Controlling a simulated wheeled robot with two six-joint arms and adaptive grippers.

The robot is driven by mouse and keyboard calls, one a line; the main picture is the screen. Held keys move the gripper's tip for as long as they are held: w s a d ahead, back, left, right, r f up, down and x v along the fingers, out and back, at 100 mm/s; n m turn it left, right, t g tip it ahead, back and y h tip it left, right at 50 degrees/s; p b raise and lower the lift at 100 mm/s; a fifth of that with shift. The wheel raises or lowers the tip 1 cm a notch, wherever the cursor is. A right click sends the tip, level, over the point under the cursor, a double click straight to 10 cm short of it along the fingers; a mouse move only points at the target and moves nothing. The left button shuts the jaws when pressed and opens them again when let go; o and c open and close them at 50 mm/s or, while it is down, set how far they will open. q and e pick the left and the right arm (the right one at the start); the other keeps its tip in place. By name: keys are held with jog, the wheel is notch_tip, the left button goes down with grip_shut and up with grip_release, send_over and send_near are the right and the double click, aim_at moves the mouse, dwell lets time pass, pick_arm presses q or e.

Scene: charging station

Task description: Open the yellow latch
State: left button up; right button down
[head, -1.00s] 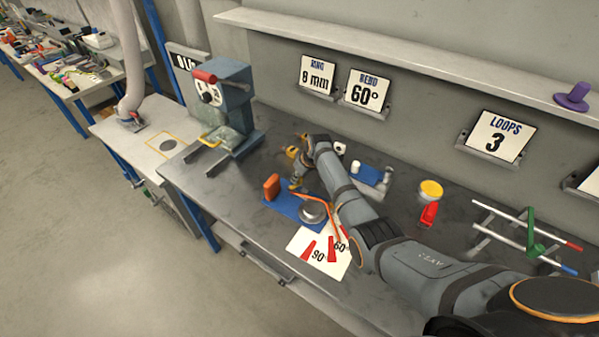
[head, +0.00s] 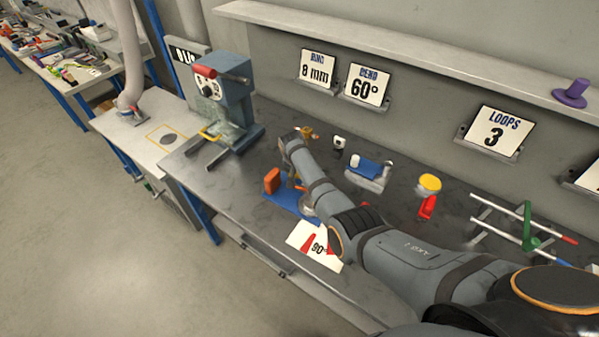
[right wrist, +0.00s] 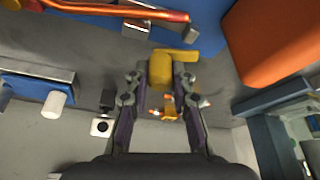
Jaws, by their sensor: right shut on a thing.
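The yellow latch (right wrist: 160,68) shows in the right wrist view as a rounded yellow body with a flat arm pointing right. It is between the fingertips of my right gripper (right wrist: 162,82), which is shut on it. It is beside the blue plate (right wrist: 215,22) of the bending fixture. In the head view my right arm reaches in from the right and hides the right gripper and most of the latch. The blue plate (head: 277,210) and an orange block (head: 271,181) show to the left of the arm. My left gripper is not in view.
An orange rod (right wrist: 110,12) crosses near the fingers. A small orange piece (head: 306,132) and a small white-and-black block (head: 339,142) stand behind the arm. A blue-and-white fixture (head: 372,171) is to the right. A blue-grey machine (head: 232,102) stands at left.

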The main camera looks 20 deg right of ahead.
jog(key=shift+f+m+g+h+b, duration=0.1)
jog(key=shift+m+g+h+b, duration=0.3)
jog(key=shift+m+b, duration=0.6)
jog(key=shift+m, duration=0.4)
jog(key=c, duration=1.1)
grip_release()
jog(key=v, duration=1.2)
jog(key=shift+a, duration=0.1)
